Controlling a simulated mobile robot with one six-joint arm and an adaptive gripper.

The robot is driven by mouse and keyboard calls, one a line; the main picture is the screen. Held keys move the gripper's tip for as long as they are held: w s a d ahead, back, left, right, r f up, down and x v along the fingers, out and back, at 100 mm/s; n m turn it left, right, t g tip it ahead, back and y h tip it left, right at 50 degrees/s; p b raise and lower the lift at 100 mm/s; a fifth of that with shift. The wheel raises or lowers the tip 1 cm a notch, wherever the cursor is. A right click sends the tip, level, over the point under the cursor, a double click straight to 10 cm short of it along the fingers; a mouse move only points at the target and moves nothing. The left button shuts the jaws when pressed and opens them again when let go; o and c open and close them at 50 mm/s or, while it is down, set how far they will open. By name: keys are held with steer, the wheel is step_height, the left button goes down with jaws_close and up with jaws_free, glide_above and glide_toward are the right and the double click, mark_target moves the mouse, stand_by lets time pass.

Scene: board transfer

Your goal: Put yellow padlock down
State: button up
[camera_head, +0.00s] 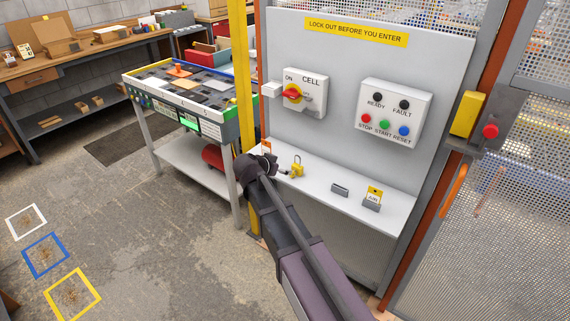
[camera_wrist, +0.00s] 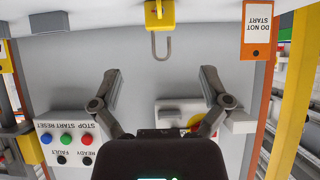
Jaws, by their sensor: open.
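The yellow padlock (camera_head: 297,170) sits on the white shelf (camera_head: 320,183) below the lockout panel, near the shelf's left end. In the wrist view, which is upside down, the padlock (camera_wrist: 159,14) shows at the top edge, partly cut off, with its grey shackle pointing away from the shelf. My gripper (camera_head: 272,167) is left of the padlock in the head view. In the wrist view my gripper (camera_wrist: 162,86) has its two fingers spread wide with nothing between them. The padlock is apart from the fingers.
The panel carries a red-yellow switch (camera_head: 292,93) and a button box (camera_head: 396,112). A grey holder (camera_head: 340,189) and a yellow tag (camera_head: 374,195) are on the shelf's right part.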

steer(key=shift+s+a+r, duration=0.4)
steer(key=shift+s, duration=0.05)
steer(key=shift+d, duration=0.1)
stand_by(0.4)
steer(key=s+d+f+n+g+y, duration=0.3)
steer(key=s+d, duration=0.5)
steer(key=s, duration=0.3)
steer(key=s+d+f+n+g+y, duration=0.3)
steer(key=s+d+f+n+g, duration=0.1)
steer(key=s+d, duration=0.5)
steer(key=s+f+g, duration=0.1)
steer(key=s, duration=0.1)
steer(key=shift+s+d+n+g+y, duration=0.15)
steer(key=shift+s+n+g+y, duration=0.15)
steer(key=shift+s+g+y, duration=0.1)
steer(key=shift+o, duration=0.3)
steer(key=shift+w, duration=0.15)
